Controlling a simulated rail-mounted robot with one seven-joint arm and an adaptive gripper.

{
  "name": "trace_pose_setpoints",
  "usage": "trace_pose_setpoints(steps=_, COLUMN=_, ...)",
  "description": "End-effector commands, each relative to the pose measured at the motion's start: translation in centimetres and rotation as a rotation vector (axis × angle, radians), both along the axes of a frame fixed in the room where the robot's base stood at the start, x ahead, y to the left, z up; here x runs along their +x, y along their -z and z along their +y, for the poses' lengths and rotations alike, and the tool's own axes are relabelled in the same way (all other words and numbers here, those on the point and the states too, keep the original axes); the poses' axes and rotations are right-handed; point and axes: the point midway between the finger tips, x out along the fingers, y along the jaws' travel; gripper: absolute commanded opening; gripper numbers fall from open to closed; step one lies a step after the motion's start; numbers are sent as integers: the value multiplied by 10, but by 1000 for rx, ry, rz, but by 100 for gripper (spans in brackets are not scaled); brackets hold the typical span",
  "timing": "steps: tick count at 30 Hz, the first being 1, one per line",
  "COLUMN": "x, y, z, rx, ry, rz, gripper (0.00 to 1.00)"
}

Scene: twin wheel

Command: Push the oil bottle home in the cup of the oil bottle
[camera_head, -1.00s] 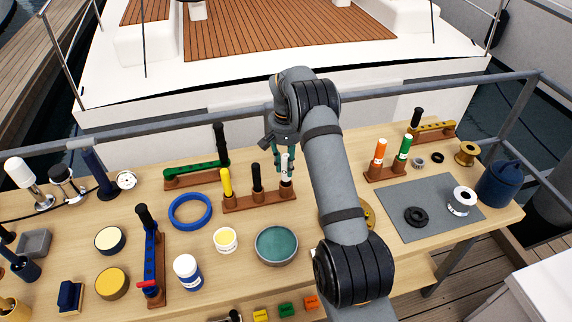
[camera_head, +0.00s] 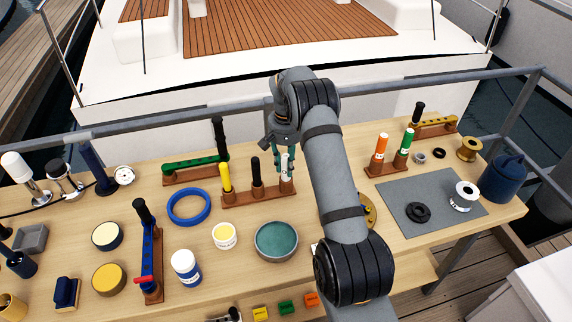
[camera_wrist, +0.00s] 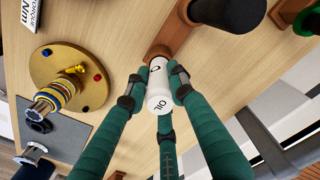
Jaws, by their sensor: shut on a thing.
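The oil bottle (camera_wrist: 159,88) is white with OIL in dark letters in the wrist view. In the head view it is a thin white upright shape (camera_head: 286,172) at the right end of a brown rack (camera_head: 272,195). My gripper (camera_wrist: 155,92) is shut on the bottle, with green fingers around its sides. In the head view my gripper (camera_head: 284,160) is above that rack end. The bottle's far end meets a brown cup (camera_wrist: 158,53) in the wrist view. How deep it sits in the cup is hidden.
The same rack holds a yellow-topped bottle (camera_head: 226,178) and a black-topped one (camera_head: 256,172) to the left. A teal-filled round dish (camera_head: 276,241) lies in front. A gold round plate with rings (camera_wrist: 70,78) is nearby. A grey mat (camera_head: 398,217) lies to the right.

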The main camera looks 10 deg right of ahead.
Motion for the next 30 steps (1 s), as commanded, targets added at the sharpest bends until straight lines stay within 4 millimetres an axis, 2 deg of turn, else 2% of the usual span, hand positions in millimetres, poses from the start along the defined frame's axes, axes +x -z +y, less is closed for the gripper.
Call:
trace_pose_setpoints(steps=14, x=0, y=13, z=0, rx=0, ry=0, rz=0, gripper=0)
trace_pose_setpoints(steps=15, x=0, y=12, z=0, rx=0, ry=0, rz=0, gripper=24)
trace_pose_setpoints(steps=26, x=0, y=12, z=0, rx=0, ry=0, rz=0, gripper=45)
trace_pose_setpoints(steps=30, x=0, y=12, z=0, rx=0, ry=0, rz=0, gripper=45)
